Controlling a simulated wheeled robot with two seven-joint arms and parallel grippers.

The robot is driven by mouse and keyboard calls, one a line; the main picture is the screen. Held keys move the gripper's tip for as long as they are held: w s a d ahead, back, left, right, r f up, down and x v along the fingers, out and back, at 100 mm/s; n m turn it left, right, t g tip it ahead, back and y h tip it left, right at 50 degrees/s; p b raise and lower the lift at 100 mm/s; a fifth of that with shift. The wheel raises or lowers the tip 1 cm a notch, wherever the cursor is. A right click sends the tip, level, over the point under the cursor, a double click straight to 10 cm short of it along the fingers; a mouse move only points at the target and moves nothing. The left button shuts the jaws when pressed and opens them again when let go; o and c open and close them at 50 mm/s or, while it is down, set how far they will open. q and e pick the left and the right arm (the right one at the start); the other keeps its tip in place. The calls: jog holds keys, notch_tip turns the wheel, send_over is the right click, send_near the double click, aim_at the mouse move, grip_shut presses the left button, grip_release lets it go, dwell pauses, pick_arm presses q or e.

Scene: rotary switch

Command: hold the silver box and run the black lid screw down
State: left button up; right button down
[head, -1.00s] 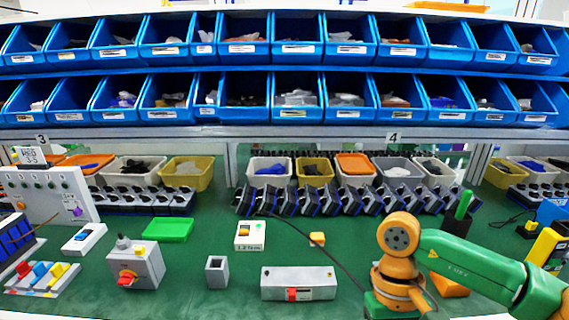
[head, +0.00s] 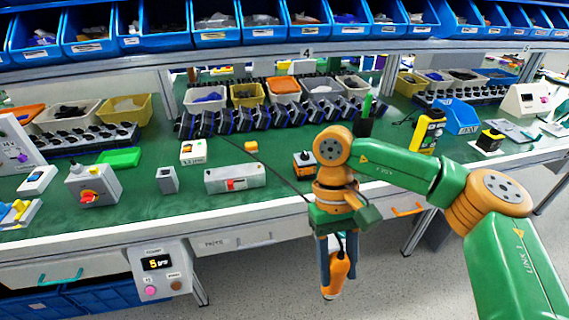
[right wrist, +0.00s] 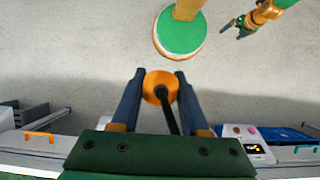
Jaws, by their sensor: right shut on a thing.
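A long silver-grey box (head: 235,177) with a red switch part on its front lies on the green bench. Its lid screw is too small to make out. My right gripper (head: 338,284) hangs in front of the bench edge, fingers down, shut on an orange power screwdriver (head: 340,265) with a black cable. The right wrist view shows the orange screwdriver end (right wrist: 160,87) between both fingers, over the floor. My left gripper (right wrist: 232,32) shows small in the right wrist view, fingers apart and empty. It is outside the head view.
A grey rotary-switch box (head: 93,186) and a small open grey block (head: 167,180) stand left of the silver box. A dark-and-orange block (head: 304,165) stands to its right. A control panel (head: 158,270) hangs under the front edge. Bins line the back.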

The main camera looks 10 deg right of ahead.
pick_arm(q)
jog(key=shift+s+a, duration=0.1)
jog(key=shift+s, duration=0.1)
jog(key=shift+c, duration=1.4)
jog(key=w+d+r+m+t, duration=0.2)
jog(key=w+d+r+t, duration=0.25)
jog(key=d+r, duration=0.2)
jog(key=w+d+r+m+t, duration=0.3)
jog(key=w+d+r, duration=0.3)
jog(key=r, duration=0.2)
jog(key=w+d+r+n+t+y, duration=0.15)
jog(key=r+n+t, duration=0.3)
jog(key=r, duration=0.95)
jog(key=w+d+r+n+t+y, duration=0.15)
jog(key=r+n+t, duration=0.3)
jog(key=r, duration=1.05)
jog(key=w+h, duration=0.1)
jog(key=w, duration=1)
jog(key=shift+w+a+f, duration=0.2)
jog(key=shift+a, duration=0.15)
pick_arm(e)
jog(key=a+r+n+t+h, duration=0.1)
jog(key=a+r+n+h, duration=0.2)
jog(key=a+n, duration=0.5)
jog(key=a, duration=1.1)
jog(key=shift+s+a, duration=0.25)
jog(key=shift+s, duration=0.1)
jog(key=shift+r, duration=0.1)
